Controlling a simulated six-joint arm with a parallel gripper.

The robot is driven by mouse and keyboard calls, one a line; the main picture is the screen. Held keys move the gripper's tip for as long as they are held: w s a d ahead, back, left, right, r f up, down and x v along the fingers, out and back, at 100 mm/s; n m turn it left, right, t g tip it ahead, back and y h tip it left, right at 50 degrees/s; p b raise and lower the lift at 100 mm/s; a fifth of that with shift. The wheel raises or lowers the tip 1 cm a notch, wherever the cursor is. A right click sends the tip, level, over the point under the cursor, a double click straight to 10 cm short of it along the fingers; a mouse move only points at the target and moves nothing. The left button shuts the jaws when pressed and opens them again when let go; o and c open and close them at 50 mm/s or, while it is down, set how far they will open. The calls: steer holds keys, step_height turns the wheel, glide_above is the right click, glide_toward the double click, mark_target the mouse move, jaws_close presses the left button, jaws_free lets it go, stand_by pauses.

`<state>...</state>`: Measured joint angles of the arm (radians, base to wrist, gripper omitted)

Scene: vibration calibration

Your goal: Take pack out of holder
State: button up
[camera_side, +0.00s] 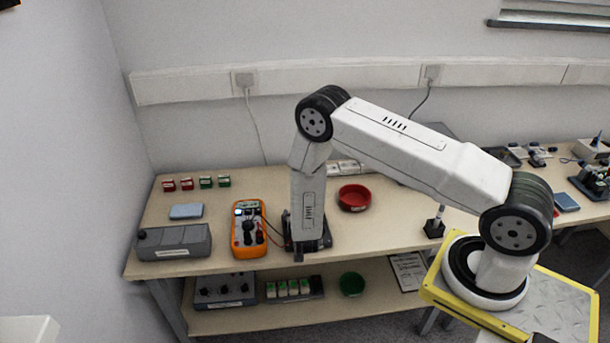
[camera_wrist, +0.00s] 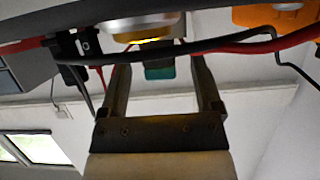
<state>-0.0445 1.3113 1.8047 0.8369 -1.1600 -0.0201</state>
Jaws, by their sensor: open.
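My gripper (camera_wrist: 161,68) is open, with one finger on each side of a small green block (camera_wrist: 160,73) in the wrist view. The block shows below a pale round part with a yellow ring; I cannot tell whether the fingers touch it. In the side view my gripper (camera_side: 299,248) points down at a dark device (camera_side: 318,232) on the bench, and the block is hidden there. I cannot tell for certain that this block is the pack. A holder (camera_side: 316,286) with several white, green-topped packs (camera_side: 293,288) stands on the lower shelf.
An orange multimeter (camera_side: 249,230) stands close left of my gripper. Red and black cables (camera_wrist: 235,45) cross near my fingertips. A grey case (camera_side: 174,242), a red bowl (camera_side: 354,197) and small red and green blocks (camera_side: 205,182) are on the bench. A green bowl (camera_side: 352,284) is on the shelf.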

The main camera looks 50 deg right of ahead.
jaws_close()
steer(key=shift+r, duration=0.25)
steer(key=shift+r, duration=0.85)
steer(key=s+a+r, duration=0.2)
steer(key=s+r, duration=0.9)
steer(key=s, duration=0.2)
steer(key=shift+s+a, duration=0.2)
steer(key=shift+s, duration=0.15)
